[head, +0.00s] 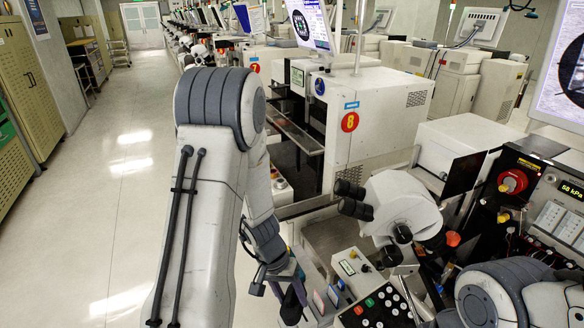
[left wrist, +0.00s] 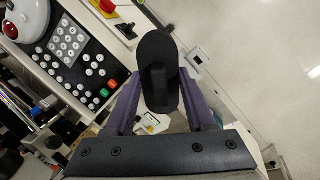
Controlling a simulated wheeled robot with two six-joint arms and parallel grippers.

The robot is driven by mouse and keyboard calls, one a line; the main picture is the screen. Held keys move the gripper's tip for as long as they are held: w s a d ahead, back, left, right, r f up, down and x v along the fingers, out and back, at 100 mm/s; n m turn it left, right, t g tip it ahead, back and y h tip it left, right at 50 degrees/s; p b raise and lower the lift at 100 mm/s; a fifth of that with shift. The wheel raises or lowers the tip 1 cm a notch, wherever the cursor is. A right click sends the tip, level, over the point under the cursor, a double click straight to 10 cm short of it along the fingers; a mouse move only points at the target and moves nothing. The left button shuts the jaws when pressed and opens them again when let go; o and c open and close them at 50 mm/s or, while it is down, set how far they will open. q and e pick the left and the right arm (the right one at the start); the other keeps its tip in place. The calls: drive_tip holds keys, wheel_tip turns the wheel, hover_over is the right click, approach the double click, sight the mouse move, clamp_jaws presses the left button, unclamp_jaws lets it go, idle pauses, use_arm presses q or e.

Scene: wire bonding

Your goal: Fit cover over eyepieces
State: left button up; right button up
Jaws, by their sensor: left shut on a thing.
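The two black eyepieces (head: 353,199) stick out to the left from the white microscope head (head: 400,203) in the head view, with nothing over them. My left gripper (head: 287,279) is low in the head view, to the left of and below the eyepieces and apart from them. It is shut on the black cover (head: 293,305). In the left wrist view the cover (left wrist: 158,72), a long rounded piece, stands between the purple fingers (left wrist: 163,102); its lower end is partly hidden. My right gripper is out of view.
A control box with a keypad (head: 376,308) and a small box with a display (head: 354,268) sit below the microscope. A machine marked 8 (head: 375,115) stands behind. Open floor (head: 115,200) lies to the left.

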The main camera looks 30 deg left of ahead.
use_arm(q)
drive_tip(key=w+a+r+n+t+h+p, duration=0.1)
drive_tip(key=w+r+h+p, duration=0.1)
drive_tip(key=r, duration=0.8)
drive_tip(key=w+r+n+t+h+p, duration=0.1)
drive_tip(key=r+t+h+p, duration=0.1)
drive_tip(key=r, duration=0.8)
drive_tip(key=w+a+r+n+t+h+p, duration=0.1)
drive_tip(key=r+h+p, duration=0.3)
drive_tip(key=r, duration=0.6)
drive_tip(key=shift+w+a+t+h, duration=0.3)
drive_tip(key=shift+w+a+t, duration=0.05)
drive_tip(key=shift+w+t, duration=0.4)
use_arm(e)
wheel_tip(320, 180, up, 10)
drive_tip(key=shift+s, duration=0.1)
use_arm(q)
drive_tip(key=shift+b+x, duration=1.9)
drive_tip(key=shift+x, duration=0.95)
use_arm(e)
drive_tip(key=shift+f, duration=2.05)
use_arm(q)
drive_tip(key=shift+b, duration=0.9)
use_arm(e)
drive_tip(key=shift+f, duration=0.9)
